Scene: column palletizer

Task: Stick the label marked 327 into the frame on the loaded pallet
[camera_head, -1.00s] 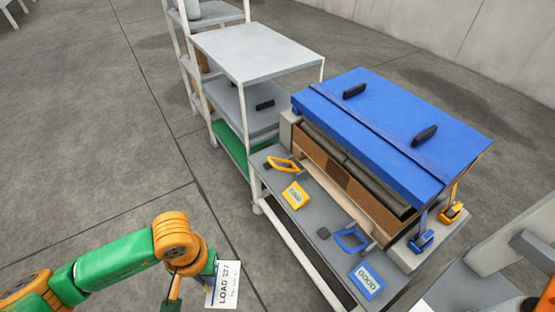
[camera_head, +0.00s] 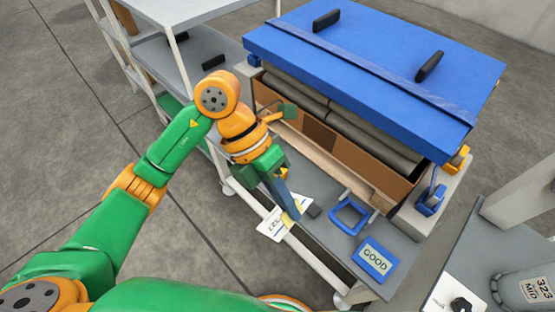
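My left gripper (camera_head: 289,205) reaches in from the left, pointing down over the near edge of the grey cart. It is shut on the white label (camera_head: 272,229), which hangs tilted at its fingertips; its print is small and partly hidden, ending in what looks like 327. The load, a brown cardboard box (camera_head: 339,152) with grey rolls, sits under a blue lid (camera_head: 380,65) to the right of the gripper, on a pale wooden base. I cannot make out a label frame on it; my arm covers part of the near side. My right gripper is not in view.
Grey shelves (camera_head: 190,60) stand behind my arm. A grey unit marked 323 MID (camera_head: 528,288) is at the lower right. Floor at left is clear.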

